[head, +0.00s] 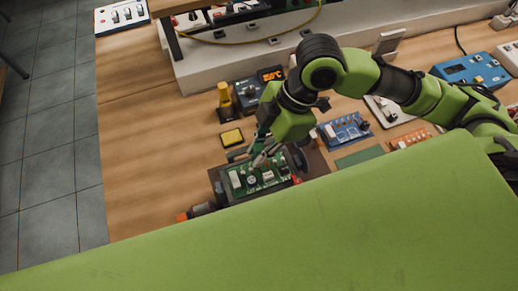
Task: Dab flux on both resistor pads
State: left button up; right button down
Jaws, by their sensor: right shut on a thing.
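The green circuit board (240,190) sits in a dark board holder (222,196) at the front middle of the bench. It carries several small parts, but the resistor pads are too small to make out. My right gripper (262,150) points down over the board's back edge. It is shut on a small slim thing with a pale end, mostly hidden by the fingers. I cannot tell whether that thing touches the board. My left gripper is out of view.
A soldering station (248,95) with a lit display, a yellow-topped stand (225,98) and a yellow pad (232,138) lie behind the board. A blue board (343,130) is to the right. Bare wood (140,150) is free at left. My green body hides the front.

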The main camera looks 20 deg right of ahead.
aim_at(258, 148)
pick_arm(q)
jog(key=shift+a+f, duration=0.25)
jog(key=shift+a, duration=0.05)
pick_arm(e)
jog(key=shift+f, duration=0.15)
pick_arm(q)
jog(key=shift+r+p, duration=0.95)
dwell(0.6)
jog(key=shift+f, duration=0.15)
pick_arm(e)
jog(key=shift+f, duration=0.4)
dwell(0.5)
jog(key=shift+r, duration=0.1)
dwell(0.7)
notch_tip(258, 148, up, 4)
jog(key=p, duration=0.5)
jog(key=shift+r, duration=0.25)
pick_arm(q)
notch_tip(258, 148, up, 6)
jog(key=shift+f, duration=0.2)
pick_arm(e)
jog(key=shift+f, duration=0.15)
